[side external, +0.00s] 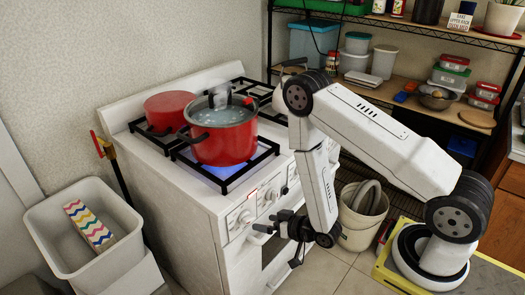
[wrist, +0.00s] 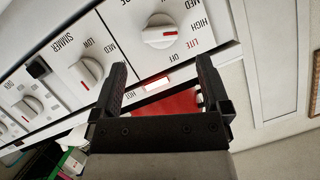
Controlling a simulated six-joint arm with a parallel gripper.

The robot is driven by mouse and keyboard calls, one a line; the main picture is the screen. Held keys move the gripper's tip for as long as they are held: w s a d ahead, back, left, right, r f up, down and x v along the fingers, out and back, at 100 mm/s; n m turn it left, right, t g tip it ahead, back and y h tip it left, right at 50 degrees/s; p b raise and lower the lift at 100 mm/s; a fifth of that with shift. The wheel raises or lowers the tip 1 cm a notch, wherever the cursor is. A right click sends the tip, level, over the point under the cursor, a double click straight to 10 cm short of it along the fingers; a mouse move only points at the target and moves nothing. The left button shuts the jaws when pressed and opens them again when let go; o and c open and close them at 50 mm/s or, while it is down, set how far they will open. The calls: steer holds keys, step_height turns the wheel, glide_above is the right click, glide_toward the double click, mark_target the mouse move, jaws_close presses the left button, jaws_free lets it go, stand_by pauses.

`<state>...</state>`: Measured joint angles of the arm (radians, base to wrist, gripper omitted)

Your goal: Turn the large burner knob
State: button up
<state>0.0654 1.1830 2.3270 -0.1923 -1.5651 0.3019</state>
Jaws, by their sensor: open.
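The large burner knob (wrist: 160,32) is white and round, with a red mark on its grip. It sits on the stove's front panel, at the left end in the side view (side external: 245,217). MED, HIGH, LITE and OFF are printed around it. My gripper (wrist: 162,66) is open and empty. Its two fingers point at the panel, one to each side of a small lit indicator (wrist: 155,84), with the knob just beyond the tips in the wrist view. In the side view my gripper (side external: 268,224) is beside the panel front; contact is unclear.
A smaller knob (wrist: 88,73) is close to one finger, with others farther along the panel. A red pot (side external: 222,140) stands over a blue flame, a second red pot (side external: 170,108) behind it. A grey bin (side external: 120,225) stands left and a bucket (side external: 361,222) right of the stove.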

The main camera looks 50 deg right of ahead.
mark_target(252, 221)
steer(key=shift+x, duration=2.95)
steer(key=c, duration=1.3)
steer(key=shift+m, duration=0.3)
steer(key=m+y, duration=0.1)
steer(key=m, duration=0.1)
steer(key=m+t+y, duration=0.1)
steer(key=m+y, duration=0.1)
steer(key=shift+d+f, duration=0.15)
steer(key=shift+d, duration=0.05)
steer(key=m+y, duration=0.1)
steer(key=m, duration=0.2)
steer(key=shift+f+t, duration=0.1)
steer(key=shift+t, duration=0.3)
steer(key=m+t, duration=0.1)
steer(key=m, duration=0.2)
steer(key=shift+y, duration=0.4)
